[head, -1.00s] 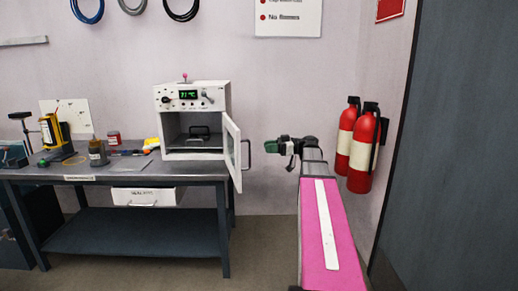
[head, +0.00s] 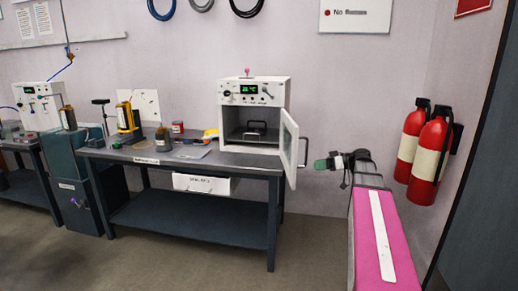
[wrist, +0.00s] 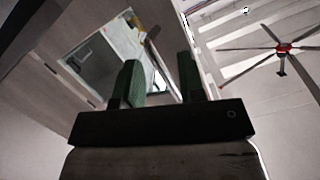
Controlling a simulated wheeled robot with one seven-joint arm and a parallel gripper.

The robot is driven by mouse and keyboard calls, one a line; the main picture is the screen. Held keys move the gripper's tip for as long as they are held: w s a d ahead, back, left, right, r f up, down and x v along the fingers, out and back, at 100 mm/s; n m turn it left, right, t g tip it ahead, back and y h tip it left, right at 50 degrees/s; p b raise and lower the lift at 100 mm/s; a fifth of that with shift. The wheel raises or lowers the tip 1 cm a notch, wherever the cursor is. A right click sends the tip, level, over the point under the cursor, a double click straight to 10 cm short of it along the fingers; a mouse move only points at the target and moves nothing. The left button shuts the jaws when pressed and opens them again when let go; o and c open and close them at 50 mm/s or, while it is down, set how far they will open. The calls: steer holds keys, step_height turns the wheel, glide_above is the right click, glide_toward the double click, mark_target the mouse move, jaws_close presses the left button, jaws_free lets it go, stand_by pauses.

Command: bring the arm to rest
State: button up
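My gripper (head: 321,164) shows in the head view at the end of my pink arm, just right of the oven's open door. It points left, and a gap of wall shows between it and the door. In the wrist view my gripper (wrist: 160,80) has its two green fingers apart, with nothing between them. The wrist view looks up, with part of the room and a ceiling fan behind the fingers.
A white oven (head: 253,98) with its door (head: 289,148) open stands on the workbench (head: 120,152). Bottles and tools lie on the bench's left part. Red fire extinguishers (head: 430,158) hang on the wall right of my arm. A second bench (head: 20,143) stands far left.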

steer(key=s+a+f+m+g+h, duration=0.1)
steer(key=s+a+f+m+h, duration=0.2)
steer(key=f, duration=0.7)
steer(key=s+a+f+m+g+h, duration=0.1)
steer(key=s+a+f+m+h, duration=0.2)
steer(key=f, duration=0.7)
steer(key=s+a+f+m+h, duration=0.3)
steer(key=s+f+m+h, duration=0.3)
steer(key=s+f+h, duration=0.3)
steer(key=s+f, duration=0.1)
steer(key=s, duration=0.1)
steer(key=shift+s+a+f+g, duration=0.3)
steer(key=shift+f+g, duration=0.1)
